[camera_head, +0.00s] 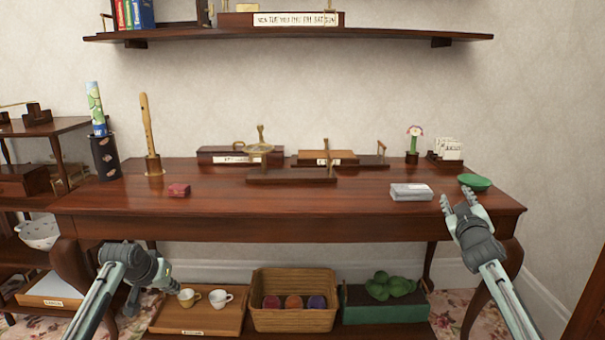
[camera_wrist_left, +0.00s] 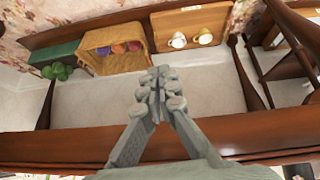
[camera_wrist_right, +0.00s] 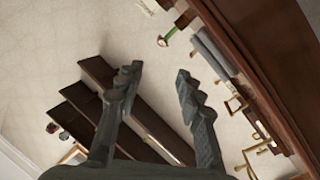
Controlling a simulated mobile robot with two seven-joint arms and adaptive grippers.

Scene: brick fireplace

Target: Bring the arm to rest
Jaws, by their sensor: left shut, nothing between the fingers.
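My left gripper (camera_head: 170,285) is low at the left in the head view, in front of the table and below its top edge. In the left wrist view its fingers (camera_wrist_left: 160,76) are together with nothing between them. My right gripper (camera_head: 458,202) is at the right end of the table in the head view, near a green dish (camera_head: 474,182) and a grey-white box (camera_head: 411,192). In the right wrist view its two fingers (camera_wrist_right: 158,76) stand apart with an empty gap.
Below are a wicker basket (camera_head: 292,318), a tray with two cups (camera_head: 205,322) and a green planter (camera_head: 385,308). A wall shelf (camera_head: 290,35) hangs above.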

